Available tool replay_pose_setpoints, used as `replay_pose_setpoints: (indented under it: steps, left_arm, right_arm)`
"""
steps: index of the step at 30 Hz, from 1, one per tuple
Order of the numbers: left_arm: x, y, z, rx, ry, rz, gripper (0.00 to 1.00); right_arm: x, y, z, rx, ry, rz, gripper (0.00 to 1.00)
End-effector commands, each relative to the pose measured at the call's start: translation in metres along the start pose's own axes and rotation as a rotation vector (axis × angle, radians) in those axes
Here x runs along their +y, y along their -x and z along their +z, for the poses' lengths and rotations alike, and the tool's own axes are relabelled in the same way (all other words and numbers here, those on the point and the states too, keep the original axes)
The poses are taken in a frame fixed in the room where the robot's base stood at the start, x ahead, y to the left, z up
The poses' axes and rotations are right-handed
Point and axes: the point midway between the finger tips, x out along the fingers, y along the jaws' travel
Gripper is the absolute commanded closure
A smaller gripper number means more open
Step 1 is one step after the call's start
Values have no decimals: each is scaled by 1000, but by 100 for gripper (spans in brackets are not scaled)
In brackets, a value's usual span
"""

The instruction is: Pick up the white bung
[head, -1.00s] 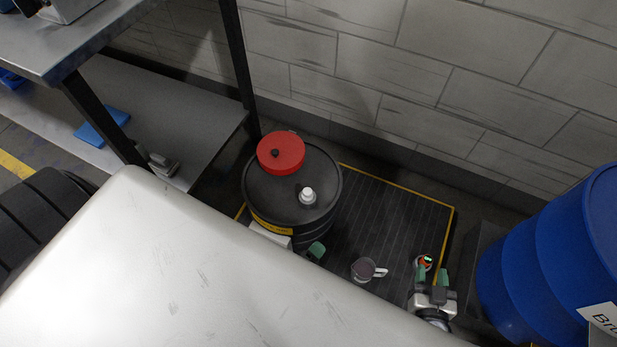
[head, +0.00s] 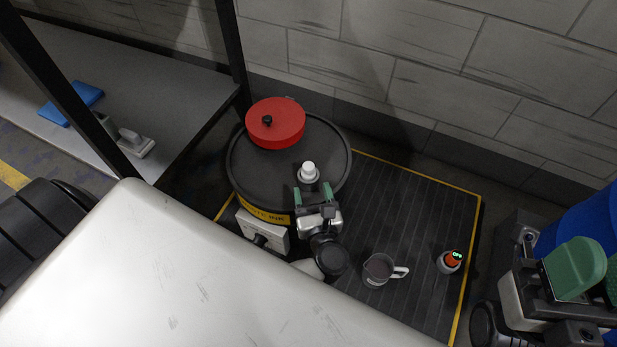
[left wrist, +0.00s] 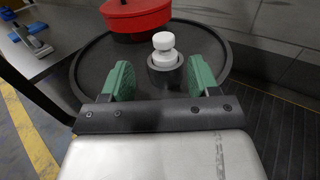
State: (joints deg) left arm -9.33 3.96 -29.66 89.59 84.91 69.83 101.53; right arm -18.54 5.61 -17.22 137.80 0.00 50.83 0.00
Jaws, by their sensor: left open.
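The white bung (head: 308,172) stands upright in a dark collar on the lid of the black drum (head: 255,172). In the left wrist view the bung (left wrist: 163,40) shows as a two-tier white knob. My left gripper (head: 312,190) is open and empty, with green pads, over the near part of the lid. Its two fingers (left wrist: 160,76) point at the bung, which appears just beyond and between the fingertips, not gripped. My right gripper (head: 592,275) is at the right edge, partly cut off; its opening cannot be made out.
A red round container (head: 280,130) sits on the lid behind the bung. A jug (head: 378,270) and a small orange device (head: 449,262) stand on the dark grated platform (head: 410,215). A grey shelf (head: 185,85) is at left, a blue drum (head: 590,225) at right.

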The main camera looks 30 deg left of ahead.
Motion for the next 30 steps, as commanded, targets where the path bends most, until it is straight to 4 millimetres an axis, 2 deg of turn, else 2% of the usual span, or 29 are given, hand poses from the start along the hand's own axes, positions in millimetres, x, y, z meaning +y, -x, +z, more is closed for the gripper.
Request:
replay_pose_setpoints:
  steps: [3, 10, 18, 27, 30]
  left_arm:
    - [0, -18, -1, -3, -3, 0, 40]
    - [-2, -36, -2, -2, -4, -1, 40]
    - [-5, -74, -1, -3, -6, -2, 40]
    - [-5, -79, 0, 0, -6, -2, 40]
    - [-5, -79, 0, 0, -7, -2, 54]
  right_arm:
    - [0, -1, 2, 9, 2, -4, 57]
    - [1, -2, 4, 21, 3, -10, 57]
    - [1, -8, 9, 58, 9, -25, 57]
    - [1, -10, 9, 61, 9, -27, 57]
    - [1, -10, 9, 60, 9, -27, 57]
